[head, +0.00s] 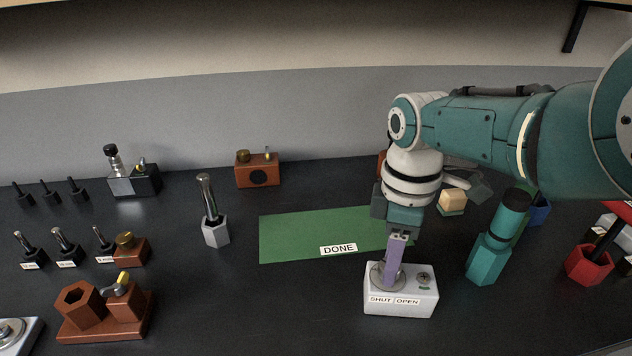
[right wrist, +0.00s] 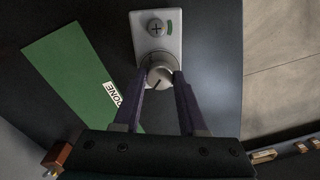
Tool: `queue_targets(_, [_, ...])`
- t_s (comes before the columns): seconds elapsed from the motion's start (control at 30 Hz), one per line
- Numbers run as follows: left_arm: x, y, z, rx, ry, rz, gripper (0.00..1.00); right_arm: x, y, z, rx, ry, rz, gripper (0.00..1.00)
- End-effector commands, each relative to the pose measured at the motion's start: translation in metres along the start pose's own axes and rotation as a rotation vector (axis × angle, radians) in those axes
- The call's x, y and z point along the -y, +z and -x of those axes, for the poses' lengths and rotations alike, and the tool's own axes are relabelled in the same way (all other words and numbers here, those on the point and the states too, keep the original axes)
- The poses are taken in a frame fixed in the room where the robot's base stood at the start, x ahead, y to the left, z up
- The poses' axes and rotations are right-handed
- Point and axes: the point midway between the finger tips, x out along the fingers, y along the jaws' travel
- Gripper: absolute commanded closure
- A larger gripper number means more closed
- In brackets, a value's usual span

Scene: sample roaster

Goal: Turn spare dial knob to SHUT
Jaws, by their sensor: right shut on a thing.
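The spare dial knob (right wrist: 160,73) is a round metal knob on a white box (head: 400,302). The box front carries a SHUT label (head: 381,300) on the left and an OPEN label (head: 408,301) on the right. My right gripper (head: 390,277) points down over the left part of the box and is shut on the knob. In the right wrist view its two purple fingers (right wrist: 159,84) touch opposite sides of the knob. A dark line shows on the knob's face; which label it points to I cannot tell. My left gripper is not in view.
A green mat (head: 290,234) with a DONE label lies behind the box. A teal holder (head: 487,259) with a black-topped tool stands to the right, a grey hexagonal holder (head: 215,233) to the left. A brown block stand (head: 105,322) is at front left.

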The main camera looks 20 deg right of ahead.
Motion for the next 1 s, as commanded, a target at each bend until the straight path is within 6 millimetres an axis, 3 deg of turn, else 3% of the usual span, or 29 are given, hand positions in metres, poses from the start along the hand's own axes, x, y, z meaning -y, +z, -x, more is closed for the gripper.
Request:
queue_targets(0.73, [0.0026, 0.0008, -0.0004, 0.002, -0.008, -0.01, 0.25, -0.0002, -0.0004, 0.0003, 0.002, 0.001, 0.083, 1.0])
queue_targets(0.77, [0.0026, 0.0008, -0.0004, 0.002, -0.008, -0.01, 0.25, -0.0002, -0.0004, 0.0003, 0.002, 0.001, 0.083, 0.56])
queue_targets(1.0, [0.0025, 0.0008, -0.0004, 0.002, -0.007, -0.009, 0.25, 0.0, -0.0003, 0.0002, 0.002, 0.0, 0.082, 0.29])
